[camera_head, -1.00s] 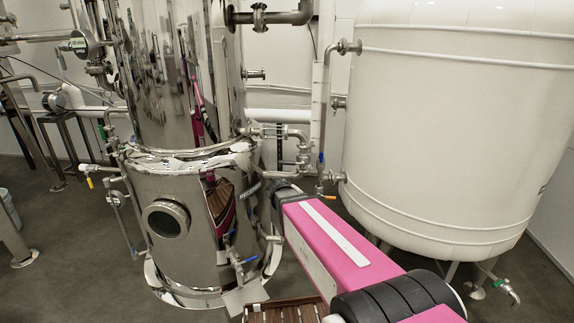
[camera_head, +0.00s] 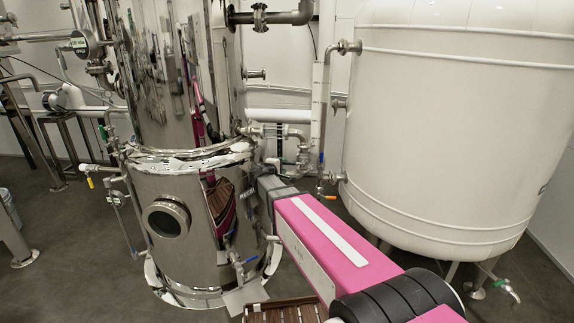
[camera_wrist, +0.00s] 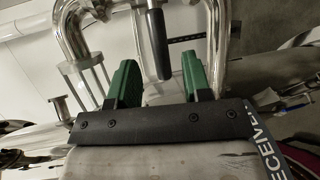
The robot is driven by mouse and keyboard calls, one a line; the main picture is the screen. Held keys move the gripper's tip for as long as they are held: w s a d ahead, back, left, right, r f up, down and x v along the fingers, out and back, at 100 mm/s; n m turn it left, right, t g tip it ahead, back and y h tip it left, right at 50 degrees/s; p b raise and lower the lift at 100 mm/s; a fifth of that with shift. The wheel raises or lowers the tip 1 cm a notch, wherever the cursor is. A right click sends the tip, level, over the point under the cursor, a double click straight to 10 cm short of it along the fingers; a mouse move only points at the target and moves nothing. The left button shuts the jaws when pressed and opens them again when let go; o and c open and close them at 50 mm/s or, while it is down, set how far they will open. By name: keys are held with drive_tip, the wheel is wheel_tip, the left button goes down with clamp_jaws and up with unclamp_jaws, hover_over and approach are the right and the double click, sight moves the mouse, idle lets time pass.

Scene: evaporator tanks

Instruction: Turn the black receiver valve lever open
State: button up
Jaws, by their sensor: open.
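The black receiver valve lever (camera_wrist: 159,45) is a dark, narrow handle in the wrist view, pointing down from the top edge toward my gripper. My gripper (camera_wrist: 160,66) is open, with one green finger on each side of the lever. The lever's lower end lies between the fingers in the picture, with gaps on both sides; I cannot tell how deep it sits. A dark strip with white "RECEIVER" lettering (camera_wrist: 266,148) shows at the lower right. In the head view, my gripper and the black lever cannot be made out clearly beside the steel tank.
The polished steel tank (camera_head: 185,240) stands left of my arm, very close to its end. A large white tank (camera_head: 450,130) stands to the right. Steel pipes (camera_head: 290,135) run between them. Curved pipes (camera_wrist: 72,35) also flank the lever in the wrist view.

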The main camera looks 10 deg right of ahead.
sight(286, 163)
drive_tip(key=shift+x, duration=2.35)
clamp_jaws()
